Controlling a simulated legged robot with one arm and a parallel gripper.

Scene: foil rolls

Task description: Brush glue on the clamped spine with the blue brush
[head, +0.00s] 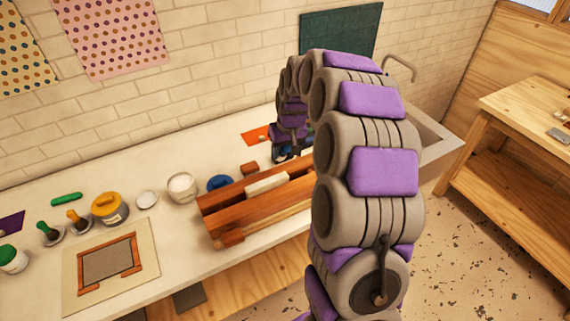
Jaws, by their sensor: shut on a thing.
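The wooden clamp (225,204) lies lengthwise on the white worktop, its right end hidden behind my arm. A pale spine (266,182) shows between its reddish-brown bars. My gripper (287,157) is beyond the clamp, near its back edge, pointing down. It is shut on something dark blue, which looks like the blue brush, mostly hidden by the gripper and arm. Whether its bristles touch anything cannot be told. A white pot (183,187) stands left of the clamp, with a round blue item (219,184) between them.
A yellow-lidded jar (109,208), green brush (47,231) and yellow brush (77,220) stand at left. A board with a brown frame (110,267) lies in front of them. A sink (433,135) is at right. An orange sheet (256,135) lies near the wall.

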